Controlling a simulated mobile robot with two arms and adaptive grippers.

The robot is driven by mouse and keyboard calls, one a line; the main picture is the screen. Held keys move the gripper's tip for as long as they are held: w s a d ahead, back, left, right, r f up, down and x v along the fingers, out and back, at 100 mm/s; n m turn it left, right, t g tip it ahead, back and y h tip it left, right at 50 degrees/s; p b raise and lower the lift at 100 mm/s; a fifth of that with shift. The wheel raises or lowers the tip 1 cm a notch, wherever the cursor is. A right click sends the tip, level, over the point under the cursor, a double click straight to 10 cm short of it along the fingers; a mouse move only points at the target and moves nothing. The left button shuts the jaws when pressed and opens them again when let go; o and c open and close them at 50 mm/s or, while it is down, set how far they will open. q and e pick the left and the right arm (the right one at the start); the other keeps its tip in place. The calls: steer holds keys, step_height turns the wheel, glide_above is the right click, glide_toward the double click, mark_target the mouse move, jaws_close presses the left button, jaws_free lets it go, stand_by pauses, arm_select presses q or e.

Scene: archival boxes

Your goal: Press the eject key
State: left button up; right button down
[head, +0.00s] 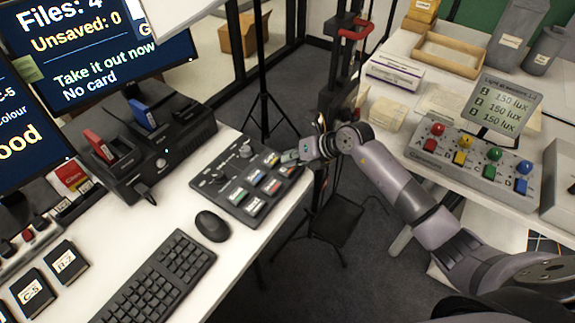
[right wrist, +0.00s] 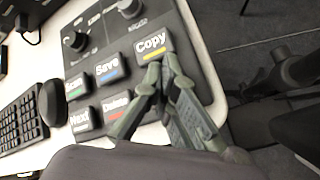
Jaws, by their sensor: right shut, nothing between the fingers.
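A grey control panel (head: 222,190) with keys and knobs lies on the white desk. In the right wrist view its Copy key (right wrist: 150,44), Save key (right wrist: 108,70) and Delete key (right wrist: 117,104) are readable. No Eject label is readable; the key below Copy is mostly hidden behind my fingers. My right gripper (head: 288,156) is over the panel's far right end. Its shut, empty fingertips (right wrist: 162,66) appear at Copy's lower edge; I cannot tell whether they touch anything. My left gripper is not in view.
A black dock (head: 180,140) holds a red cartridge (head: 98,144) and a blue one (head: 142,113). A screen (head: 95,45) reads "Take it out now" and "No card". A mouse (head: 212,226) and keyboard (head: 158,280) lie nearby. A tripod stand (head: 264,100) is behind.

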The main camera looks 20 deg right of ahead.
steer(key=shift+r, duration=0.5)
steer(key=shift+r+p, duration=0.1)
steer(key=shift+p, duration=0.2)
step_height(320, 180, up, 5)
steer(key=p, duration=0.4)
stand_by(0.5)
